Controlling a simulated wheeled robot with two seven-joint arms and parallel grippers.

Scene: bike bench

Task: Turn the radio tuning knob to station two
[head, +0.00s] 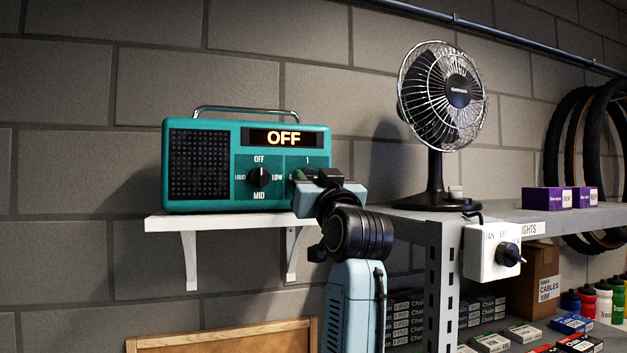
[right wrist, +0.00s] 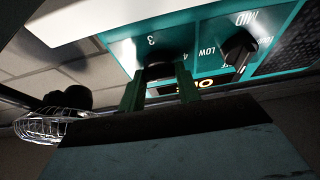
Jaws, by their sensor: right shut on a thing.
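The teal radio (head: 200,207) stands on a white wall shelf, and its display (head: 284,138) reads OFF. Its volume knob (head: 259,178), ringed by OFF, LOW, MID and LOUD, also shows in the right wrist view (right wrist: 238,46). The tuning knob is hidden behind my right gripper (head: 318,184) in the head view, with a 1 visible above it. In the right wrist view, upside down, the dark tuning knob (right wrist: 158,70) sits between the fingers of my right gripper (right wrist: 159,88), which are shut on it. Numbers 3 and 4 show beside it; its pointer is hidden. My left gripper is out of view.
The white shelf (head: 230,220) ends near a grey metal rack. A desk fan (head: 440,100) stands on the rack to the right. A white switch box (head: 490,252) with a black knob hangs below it. Purple boxes (head: 548,198) and tyres (head: 570,125) are further right.

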